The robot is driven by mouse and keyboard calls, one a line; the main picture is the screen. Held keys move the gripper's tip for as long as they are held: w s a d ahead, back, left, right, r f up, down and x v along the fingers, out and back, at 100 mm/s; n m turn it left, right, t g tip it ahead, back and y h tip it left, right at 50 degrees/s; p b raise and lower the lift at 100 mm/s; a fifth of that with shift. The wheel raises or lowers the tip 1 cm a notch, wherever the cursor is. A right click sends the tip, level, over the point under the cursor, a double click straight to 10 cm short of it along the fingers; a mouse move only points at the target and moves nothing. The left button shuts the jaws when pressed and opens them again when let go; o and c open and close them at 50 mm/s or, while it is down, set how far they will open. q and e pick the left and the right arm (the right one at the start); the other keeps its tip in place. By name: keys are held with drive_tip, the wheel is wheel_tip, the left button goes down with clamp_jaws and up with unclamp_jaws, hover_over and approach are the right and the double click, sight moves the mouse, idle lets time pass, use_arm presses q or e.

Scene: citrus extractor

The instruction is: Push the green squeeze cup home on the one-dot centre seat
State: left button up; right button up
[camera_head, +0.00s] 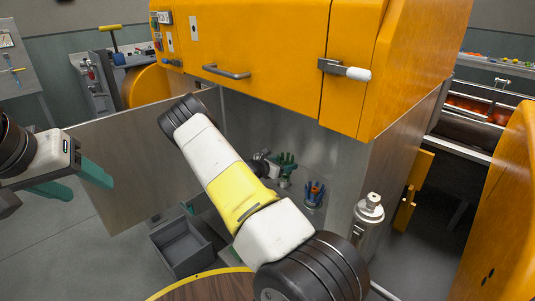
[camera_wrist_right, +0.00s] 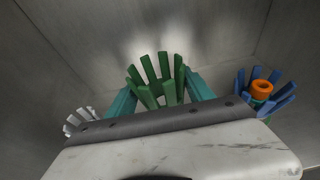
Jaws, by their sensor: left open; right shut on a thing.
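The green squeeze cup (camera_head: 287,161), a ring of upright green prongs, is inside the steel chamber of the orange machine. In the right wrist view the green cup (camera_wrist_right: 150,70) stands between the two teal fingers of my right gripper (camera_wrist_right: 162,92), which is shut on it. In the head view my right gripper (camera_head: 272,165) is partly hidden behind its own arm. The one-dot centre seat and the cup's underside are hidden, so I cannot tell how far down the cup sits. My left gripper (camera_head: 78,184) is open and empty at the far left, outside the chamber.
A blue cup (camera_head: 314,195) with an orange centre stands right of the green one; a white cup (camera_wrist_right: 76,121) is on the left. A metal cylinder (camera_head: 367,220) stands at the chamber's right edge. A grey bin (camera_head: 180,245) and round wooden table (camera_head: 205,290) are below.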

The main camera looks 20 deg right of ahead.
sight(283, 177)
drive_tip(key=shift+f, duration=3.3)
drive_tip(key=o, duration=1.6)
drive_tip(key=shift+f, duration=0.1)
drive_tip(key=v, duration=0.7)
drive_tip(key=shift+s+a, duration=0.15)
drive_tip(key=shift+a, duration=0.2)
drive_tip(key=s+a+r+m+g+y, duration=0.2)
drive_tip(key=s+a+r+m+y, duration=0.15)
drive_tip(key=s+r+m, duration=0.5)
drive_tip(key=s+a+r+m+g+y, duration=0.2)
drive_tip(key=s+r+m+g+y, duration=0.3)
drive_tip(key=r, duration=0.6)
drive_tip(key=s+a+r+m+t+y, duration=0.7)
drive_tip(key=s+a+r, duration=0.8)
drive_tip(key=s+r, duration=0.3)
drive_tip(key=shift+s+r+m+t, duration=0.35)
drive_tip(key=shift+s+m+t, duration=0.15)
drive_tip(key=shift+s+m, duration=0.15)
